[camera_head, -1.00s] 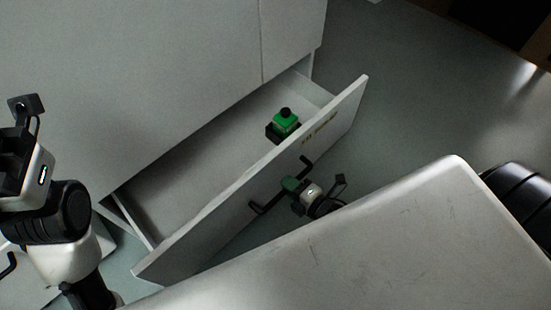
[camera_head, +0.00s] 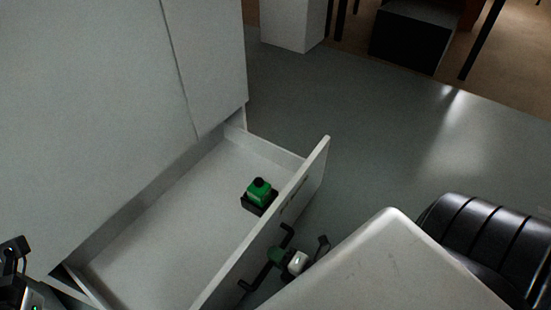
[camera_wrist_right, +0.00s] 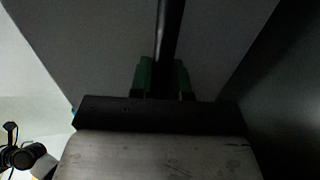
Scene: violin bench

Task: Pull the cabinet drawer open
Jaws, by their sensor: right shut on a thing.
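The cabinet drawer (camera_head: 309,166) is pulled well out from the white cabinet (camera_head: 95,120); its inside shows. A black bar handle (camera_head: 245,286) is on the outer face of its front. My right gripper (camera_head: 276,257), with green fingers, is shut on this handle. In the right wrist view the black handle bar (camera_wrist_right: 170,35) passes between the green fingers (camera_wrist_right: 161,78).
A pale, scratched slab (camera_head: 385,265) covers the lower right, close to the handle. A black ribbed rounded object (camera_head: 480,240) is beside it. The grey floor (camera_head: 375,130) beyond the drawer is clear. A white block (camera_head: 292,22) and dark furniture stand at the back.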

